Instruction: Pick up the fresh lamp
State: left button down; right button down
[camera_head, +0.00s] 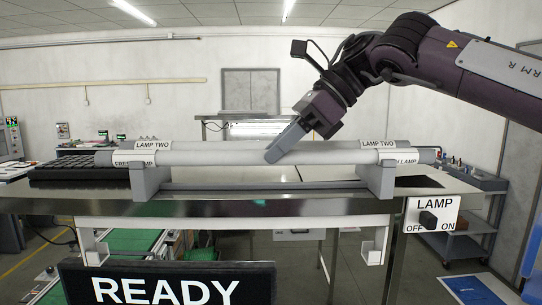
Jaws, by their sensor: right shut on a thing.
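The fresh lamp (220,154) is a long white tube with grey end caps. The fingers hide a short stretch of the tube. The lamp seems to rest in the cradles still. My left gripper is out of view.
The cradles stand on a metal bench (250,208). Two white brackets hang below it, left (94,248) and right (375,248). A LAMP switch box (432,215) marked OFF and ON sits at the right front. A black READY sign (165,285) stands in the foreground.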

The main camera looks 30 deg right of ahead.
jog(key=shift+r, duration=0.1)
notch_tip(320, 180, up, 4)
jog(key=shift+w+d+f+b, duration=0.1)
jog(key=shift+d+b, duration=0.05)
jog(key=shift+b, duration=0.45)
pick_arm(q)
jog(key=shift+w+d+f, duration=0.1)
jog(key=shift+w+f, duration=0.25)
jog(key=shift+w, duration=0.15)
pick_arm(e)
notch_tip(320, 180, up, 6)
jog(key=shift+f, duration=0.1)
